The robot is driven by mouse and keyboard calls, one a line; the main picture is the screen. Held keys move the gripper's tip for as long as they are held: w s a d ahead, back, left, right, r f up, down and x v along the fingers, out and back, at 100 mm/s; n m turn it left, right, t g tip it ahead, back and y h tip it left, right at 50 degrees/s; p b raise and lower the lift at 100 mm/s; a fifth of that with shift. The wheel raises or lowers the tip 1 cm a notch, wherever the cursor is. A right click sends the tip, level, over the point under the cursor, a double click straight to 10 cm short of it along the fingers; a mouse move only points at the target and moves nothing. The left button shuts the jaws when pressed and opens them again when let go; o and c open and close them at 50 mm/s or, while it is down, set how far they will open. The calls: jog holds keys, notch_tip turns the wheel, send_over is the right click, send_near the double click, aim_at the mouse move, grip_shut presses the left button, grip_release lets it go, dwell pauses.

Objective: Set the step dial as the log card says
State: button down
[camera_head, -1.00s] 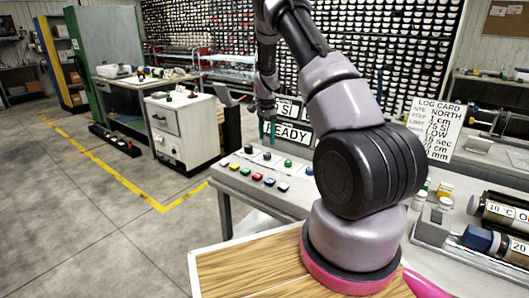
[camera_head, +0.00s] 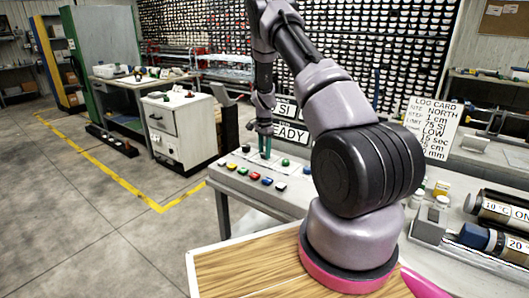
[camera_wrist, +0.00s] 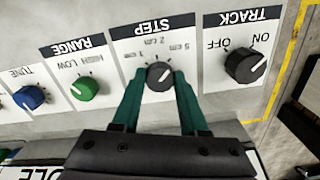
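The black step dial (camera_wrist: 159,76) sits under the STEP label, upside down in the wrist view, with marks for 1, 2 and 5 cm. Its pale pointer line appears to slant up and right, toward the 5 cm side. My gripper (camera_wrist: 160,74) has its green fingers on either side of the dial; I cannot tell whether they touch it. In the head view my gripper (camera_head: 265,152) is down at the panel and hides the dial. The log card (camera_head: 432,126) stands at the right and reads STEP 1 cm.
Beside the step dial are the black track dial (camera_wrist: 245,65), green range dial (camera_wrist: 84,88) and blue tune dial (camera_wrist: 29,97). Coloured buttons (camera_head: 267,181) line the panel front. Cylinders (camera_head: 500,210) lie at right.

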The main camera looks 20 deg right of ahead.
jog(key=shift+n, duration=0.4)
jog(key=n, duration=0.3)
jog(key=shift+n, duration=0.4)
jog(key=n, duration=0.4)
jog(key=shift+n, duration=0.3)
jog(key=n, duration=0.4)
jog(key=shift+d, duration=0.1)
jog(key=n, duration=0.4)
jog(key=shift+n, duration=0.5)
jog(key=shift+c, duration=2.2)
grip_release()
